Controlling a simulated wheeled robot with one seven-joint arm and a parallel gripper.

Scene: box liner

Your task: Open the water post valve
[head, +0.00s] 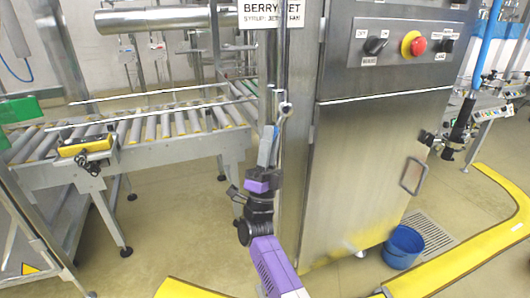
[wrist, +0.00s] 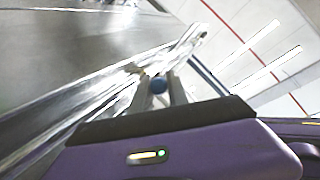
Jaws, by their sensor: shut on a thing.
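My gripper (head: 265,168) is raised along the left edge of the steel cabinet, beside a thin vertical pipe (head: 283,70). The valve body cannot be made out clearly; a small pale fitting (head: 285,108) shows on the pipe just above my gripper. How far the handle is turned cannot be told.
The steel cabinet (head: 365,180) stands close on the right, with knobs and a red button (head: 413,44). A roller conveyor (head: 150,135) is at left. A blue bucket (head: 403,246) and yellow floor edging (head: 460,262) lie lower right. Open floor shows left of my arm.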

